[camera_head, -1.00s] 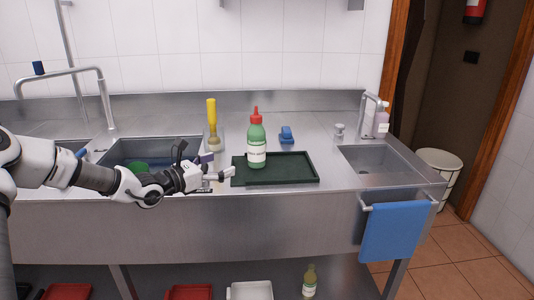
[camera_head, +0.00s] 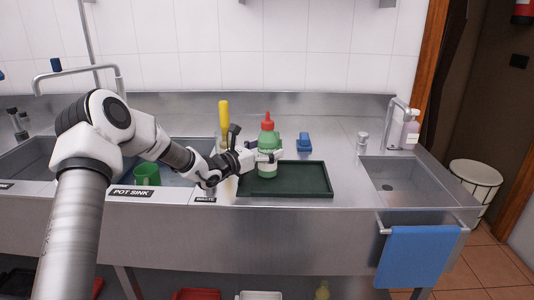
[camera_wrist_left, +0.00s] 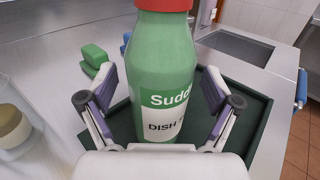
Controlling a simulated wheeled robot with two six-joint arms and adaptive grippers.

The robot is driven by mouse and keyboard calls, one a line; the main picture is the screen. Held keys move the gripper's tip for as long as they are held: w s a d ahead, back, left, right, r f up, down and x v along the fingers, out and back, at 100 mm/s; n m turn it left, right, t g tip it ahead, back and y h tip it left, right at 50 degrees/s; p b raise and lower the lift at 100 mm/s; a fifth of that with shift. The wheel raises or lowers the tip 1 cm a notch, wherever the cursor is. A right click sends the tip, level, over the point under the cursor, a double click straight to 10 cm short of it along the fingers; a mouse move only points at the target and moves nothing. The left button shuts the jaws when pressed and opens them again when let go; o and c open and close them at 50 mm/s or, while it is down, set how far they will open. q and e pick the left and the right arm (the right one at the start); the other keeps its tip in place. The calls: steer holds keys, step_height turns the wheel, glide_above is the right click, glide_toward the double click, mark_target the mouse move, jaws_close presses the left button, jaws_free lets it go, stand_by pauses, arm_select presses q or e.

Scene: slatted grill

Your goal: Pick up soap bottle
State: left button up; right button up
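The soap bottle (camera_head: 268,141) is green with a red cap and a white label. It stands upright on a dark green tray (camera_head: 318,180). The bottle fills the middle of the left wrist view (camera_wrist_left: 163,62), where its label reads "DISH" and its cap is cut off. My left gripper (camera_head: 267,156) reaches it from the left, around its body. In the wrist view its fingers are spread, one on each side of the bottle, with gaps showing. My right gripper is not in view.
A yellow-topped bottle (camera_head: 224,115) stands behind my left arm. A blue sponge-like item (camera_head: 304,142) lies behind the tray. A green cup (camera_head: 147,174) is in the left sink. A small sink (camera_head: 396,187) and a blue towel (camera_head: 418,257) are at the right.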

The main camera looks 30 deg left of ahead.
mark_target(268, 123)
arm_select(q)
steer(key=c, duration=0.5)
steer(key=shift+w+f, duration=0.15)
steer(key=c, duration=0.9)
step_height(268, 123, up, 10)
steer(key=o, duration=0.7)
